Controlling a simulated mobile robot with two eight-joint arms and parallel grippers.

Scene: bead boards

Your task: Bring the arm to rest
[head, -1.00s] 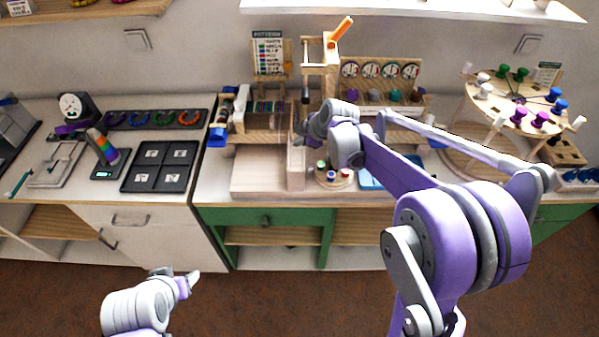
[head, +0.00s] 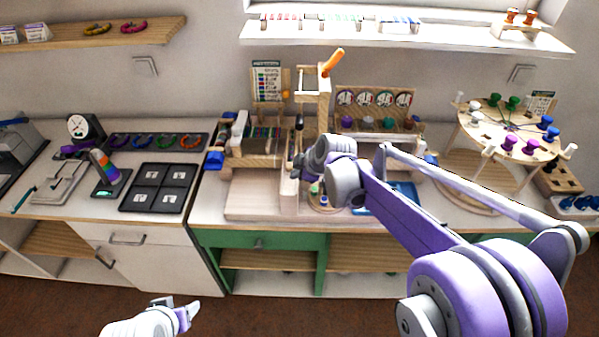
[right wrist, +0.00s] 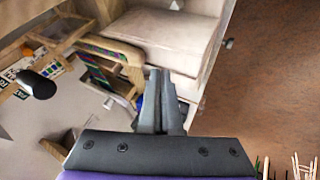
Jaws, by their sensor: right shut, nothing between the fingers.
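My right arm (head: 415,215) reaches from the lower right over the bench. Its gripper (head: 298,165) is above the pale wooden block area in the middle, partly hidden by its own wrist. In the right wrist view the two dark fingers of the right gripper (right wrist: 160,100) are together with nothing between them. My left gripper (head: 178,308) is low at the left, in front of the white cabinet and away from the bench top. Whether its fingers are open is unclear at this size.
A wooden frame with an orange handle (head: 333,62) stands behind the right gripper. A round pegged table (head: 510,130) is at the right. The floor in front is clear.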

